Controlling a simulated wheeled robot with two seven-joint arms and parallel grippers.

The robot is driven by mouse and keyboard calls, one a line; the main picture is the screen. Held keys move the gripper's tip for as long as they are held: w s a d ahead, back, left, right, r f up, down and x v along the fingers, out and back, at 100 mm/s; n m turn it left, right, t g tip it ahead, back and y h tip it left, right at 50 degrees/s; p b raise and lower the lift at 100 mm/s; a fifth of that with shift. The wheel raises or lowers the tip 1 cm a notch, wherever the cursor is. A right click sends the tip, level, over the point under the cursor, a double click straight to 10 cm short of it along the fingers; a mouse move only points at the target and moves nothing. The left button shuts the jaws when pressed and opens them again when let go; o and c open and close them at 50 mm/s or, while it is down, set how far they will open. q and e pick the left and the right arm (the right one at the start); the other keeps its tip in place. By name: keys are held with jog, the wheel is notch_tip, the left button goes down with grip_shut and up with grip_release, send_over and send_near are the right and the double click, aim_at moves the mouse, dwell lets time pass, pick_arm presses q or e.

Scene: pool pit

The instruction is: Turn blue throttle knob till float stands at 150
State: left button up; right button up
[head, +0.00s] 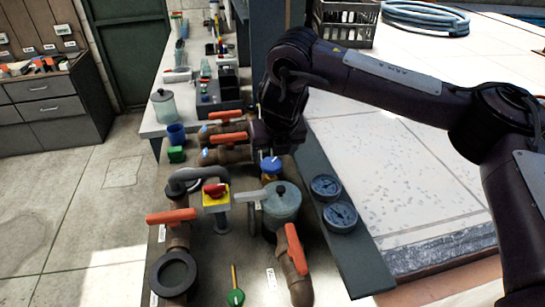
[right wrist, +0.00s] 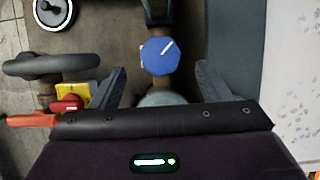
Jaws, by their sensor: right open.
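The blue throttle knob (head: 270,166) stands on the pipework just below my right gripper (head: 276,138) in the head view. In the right wrist view the knob (right wrist: 160,57) is faceted, and its white pointer line slants to the upper right. My right gripper (right wrist: 158,86) is open, with one dark finger on each side of the knob's line. The knob lies a little beyond the fingertips, with no contact visible. The float and its scale cannot be made out in either view. My left gripper is out of view.
Orange-handled valves (head: 228,138) stand behind the knob. A red-and-yellow switch (head: 215,196) is to the left, and a grey-green canister (head: 283,203) is in front. Two round gauges (head: 341,216) sit to the right.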

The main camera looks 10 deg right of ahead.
jog(key=v, duration=0.3)
jog(key=shift+r, duration=0.1)
dwell(0.3)
